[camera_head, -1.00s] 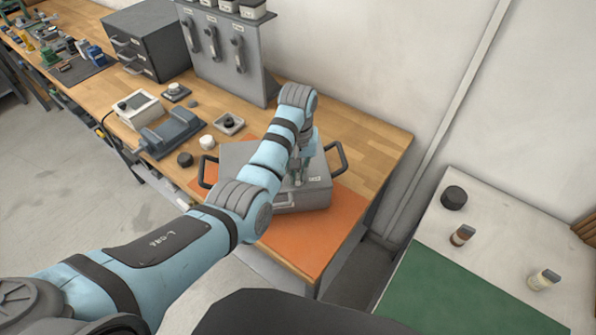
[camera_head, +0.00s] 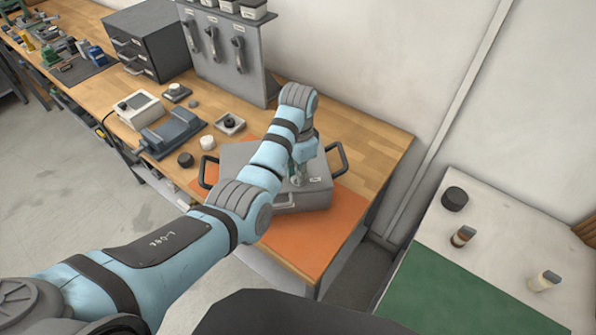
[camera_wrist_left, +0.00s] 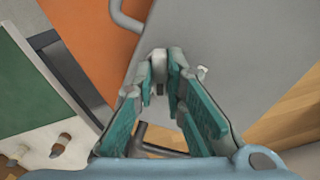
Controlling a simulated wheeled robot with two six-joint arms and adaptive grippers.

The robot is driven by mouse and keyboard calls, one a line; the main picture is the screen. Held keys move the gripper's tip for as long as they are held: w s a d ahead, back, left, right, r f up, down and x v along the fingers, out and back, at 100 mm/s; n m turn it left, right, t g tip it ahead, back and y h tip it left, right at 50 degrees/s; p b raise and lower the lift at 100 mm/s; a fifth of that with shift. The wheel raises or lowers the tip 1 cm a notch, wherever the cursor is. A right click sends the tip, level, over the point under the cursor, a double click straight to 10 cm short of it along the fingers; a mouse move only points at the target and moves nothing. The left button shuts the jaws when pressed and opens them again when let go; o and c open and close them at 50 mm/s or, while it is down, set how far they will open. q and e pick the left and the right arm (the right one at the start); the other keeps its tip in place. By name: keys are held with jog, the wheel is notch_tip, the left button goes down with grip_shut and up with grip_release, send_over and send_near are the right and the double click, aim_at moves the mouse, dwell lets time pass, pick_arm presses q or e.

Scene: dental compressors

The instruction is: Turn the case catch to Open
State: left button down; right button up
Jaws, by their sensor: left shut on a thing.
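The grey case (camera_head: 238,160) lies closed on the orange mat (camera_head: 335,225), with dark handles at its sides; its lid also shows in the left wrist view (camera_wrist_left: 225,40). My left gripper (camera_head: 297,181) points down onto the lid near its right part. In the left wrist view the teal-padded fingers (camera_wrist_left: 160,84) come together on a small grey piece, the case catch (camera_wrist_left: 158,58). The fingers hide most of the catch, so I cannot tell its exact angle. Small pale labels lie beside it, too small to read. My right gripper is not in view.
A blue-grey vise-like fixture (camera_head: 172,133), a white box device (camera_head: 134,108) and several small knobs and trays stand left of the case. An upright grey panel (camera_head: 228,60) with handles stands behind. A side table with a green mat (camera_head: 450,300) is at right.

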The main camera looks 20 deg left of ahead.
pick_arm(q)
jog(key=m, duration=0.5)
dwell(0.5)
jog(key=c, duration=1.6)
grip_release()
jog(key=shift+d, duration=0.1)
jog(key=shift+c, duration=0.2)
